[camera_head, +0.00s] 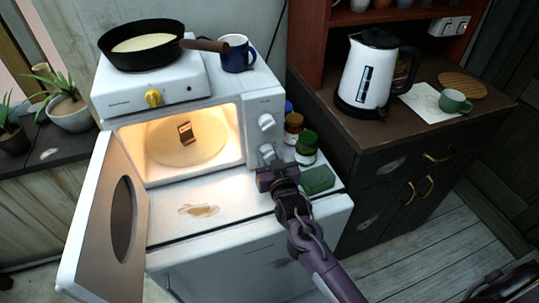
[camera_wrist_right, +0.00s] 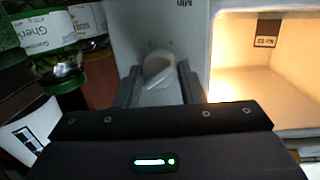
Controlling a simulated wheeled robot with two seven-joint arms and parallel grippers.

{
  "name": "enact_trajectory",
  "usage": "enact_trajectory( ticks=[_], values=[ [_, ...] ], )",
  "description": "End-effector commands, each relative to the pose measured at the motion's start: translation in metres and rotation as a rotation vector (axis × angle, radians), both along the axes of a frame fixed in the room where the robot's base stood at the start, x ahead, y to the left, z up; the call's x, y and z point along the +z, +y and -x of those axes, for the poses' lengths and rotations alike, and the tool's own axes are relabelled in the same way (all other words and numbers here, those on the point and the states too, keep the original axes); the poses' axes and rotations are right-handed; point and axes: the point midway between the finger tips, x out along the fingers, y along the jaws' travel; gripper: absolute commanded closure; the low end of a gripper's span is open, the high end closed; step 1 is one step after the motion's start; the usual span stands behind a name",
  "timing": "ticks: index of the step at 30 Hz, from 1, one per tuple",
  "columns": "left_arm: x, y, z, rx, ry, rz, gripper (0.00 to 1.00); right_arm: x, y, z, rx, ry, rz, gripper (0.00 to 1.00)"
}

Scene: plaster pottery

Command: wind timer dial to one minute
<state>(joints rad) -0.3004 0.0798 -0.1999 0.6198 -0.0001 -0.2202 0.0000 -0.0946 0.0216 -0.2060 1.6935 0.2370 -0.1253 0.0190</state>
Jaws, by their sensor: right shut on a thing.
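The dial's exact setting cannot be read. My left gripper is not in view.
Jars with green and brown lids (camera_head: 306,146) and a green sponge (camera_head: 318,180) stand close right of my right gripper. A frying pan (camera_head: 142,45) and blue mug (camera_head: 236,54) stand above the microwave. A kettle (camera_head: 368,75) is on the right cabinet.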

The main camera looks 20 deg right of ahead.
Motion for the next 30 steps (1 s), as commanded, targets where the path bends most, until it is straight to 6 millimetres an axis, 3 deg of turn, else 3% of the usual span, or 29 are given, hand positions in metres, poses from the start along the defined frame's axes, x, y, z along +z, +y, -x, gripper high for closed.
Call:
enact_trajectory(
  ticks=[18,30],
  values=[
    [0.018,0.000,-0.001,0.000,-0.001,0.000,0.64,0.000,-0.002,0.000,-0.003,0.023,-0.578,0.87],
    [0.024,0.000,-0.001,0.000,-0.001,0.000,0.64,0.000,-0.003,0.000,-0.002,0.030,-0.822,0.87]
  ],
)
